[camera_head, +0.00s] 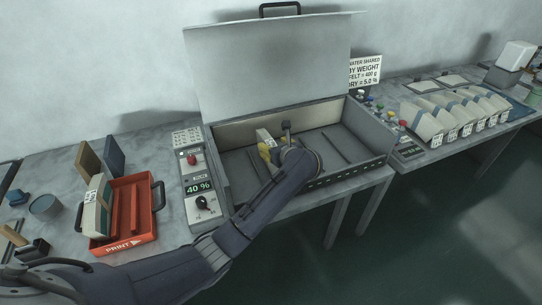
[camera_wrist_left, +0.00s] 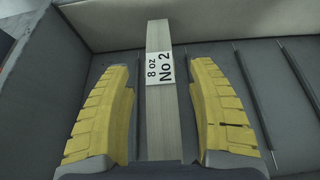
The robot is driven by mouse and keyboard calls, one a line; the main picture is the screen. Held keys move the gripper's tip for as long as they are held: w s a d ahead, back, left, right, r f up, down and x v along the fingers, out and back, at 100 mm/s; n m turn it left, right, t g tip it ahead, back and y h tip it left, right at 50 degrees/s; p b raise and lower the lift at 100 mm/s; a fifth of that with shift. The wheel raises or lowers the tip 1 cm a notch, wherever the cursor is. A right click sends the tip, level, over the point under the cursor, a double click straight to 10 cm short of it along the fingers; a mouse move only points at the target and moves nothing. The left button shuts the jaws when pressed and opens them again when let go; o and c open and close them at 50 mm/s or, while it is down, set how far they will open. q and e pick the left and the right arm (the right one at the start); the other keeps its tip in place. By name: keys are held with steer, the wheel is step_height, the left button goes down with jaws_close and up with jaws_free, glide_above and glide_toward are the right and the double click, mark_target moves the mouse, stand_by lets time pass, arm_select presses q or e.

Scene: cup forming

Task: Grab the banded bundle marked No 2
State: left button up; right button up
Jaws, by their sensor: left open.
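The bundle (camera_wrist_left: 158,110) labelled "8 oz No 2" is a narrow, pale grey-beige stack with a white label near its far end. It sits in the open metal box (camera_head: 350,173); in the head view only a small pale part of the bundle (camera_head: 264,134) shows beyond my gripper. My left gripper (camera_wrist_left: 162,66) has yellow ridged fingers, open on either side of the bundle with gaps between. In the head view the left gripper (camera_head: 268,149) is inside the box and partly hidden by my wrist. The bundle's near end is hidden by the gripper. My right gripper is not in view.
The box lid (camera_head: 275,65) stands raised behind. A control panel (camera_head: 198,180) reading 40 % is left of the box. A red tray (camera_head: 124,243) marked PRINT holds upright pieces further left. Several labelled, blue-banded bundles (camera_head: 428,122) stand on the right bench.

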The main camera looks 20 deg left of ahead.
mark_target(271, 144)
arm_select(q)
steer(key=shift+x, duration=1.55)
jaws_close()
steer(key=shift+r, duration=0.1)
